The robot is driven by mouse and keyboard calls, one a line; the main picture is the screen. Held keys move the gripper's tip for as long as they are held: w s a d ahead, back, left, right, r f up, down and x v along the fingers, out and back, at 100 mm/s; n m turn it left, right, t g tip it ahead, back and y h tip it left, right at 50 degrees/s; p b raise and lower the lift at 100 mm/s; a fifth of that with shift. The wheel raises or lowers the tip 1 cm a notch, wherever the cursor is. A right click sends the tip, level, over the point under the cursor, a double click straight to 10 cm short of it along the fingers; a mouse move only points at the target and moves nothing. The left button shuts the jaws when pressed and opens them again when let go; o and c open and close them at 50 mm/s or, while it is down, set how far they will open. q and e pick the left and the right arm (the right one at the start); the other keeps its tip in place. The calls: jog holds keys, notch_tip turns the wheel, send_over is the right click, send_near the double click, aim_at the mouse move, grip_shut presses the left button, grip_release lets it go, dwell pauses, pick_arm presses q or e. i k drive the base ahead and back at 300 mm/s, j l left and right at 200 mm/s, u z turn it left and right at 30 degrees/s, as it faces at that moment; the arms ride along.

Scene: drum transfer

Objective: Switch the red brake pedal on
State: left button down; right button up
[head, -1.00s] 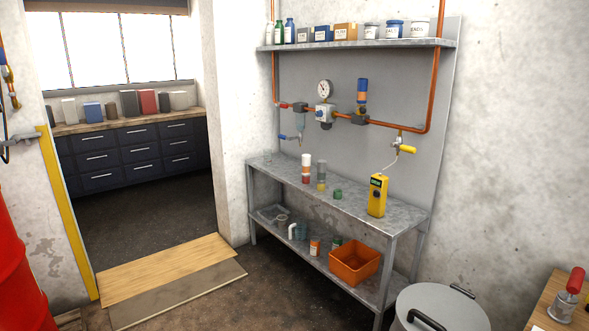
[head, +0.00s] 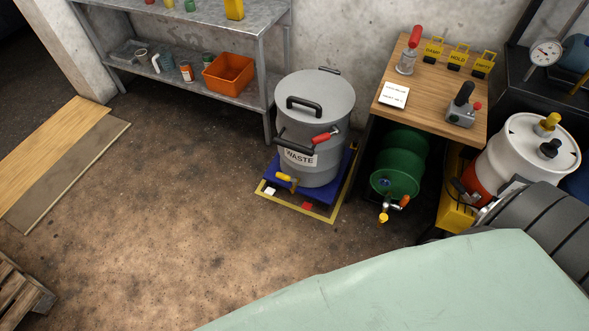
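A small red pedal (head: 307,206) shows low at the front edge of a blue platform (head: 337,178) in the head view. The platform sits on the floor inside a yellow-marked outline, and a grey drum labelled WASTE (head: 318,115) stands on it. The pedal is too small to tell whether it is pressed or raised. A small white piece (head: 270,191) sits to its left at the same front edge. The drum has a yellow-handled tap (head: 285,179) and a red-handled lever (head: 326,136). Neither of my grippers is in view.
A wooden-topped bench (head: 430,92) with a green drum (head: 402,160) below stands right of the waste drum. A pale green surface (head: 430,285) fills the lower right. A metal shelf (head: 200,75) stands back left. Open floor lies left and in front of the platform.

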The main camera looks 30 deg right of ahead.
aim_at(307, 205)
jog(key=z, duration=1)
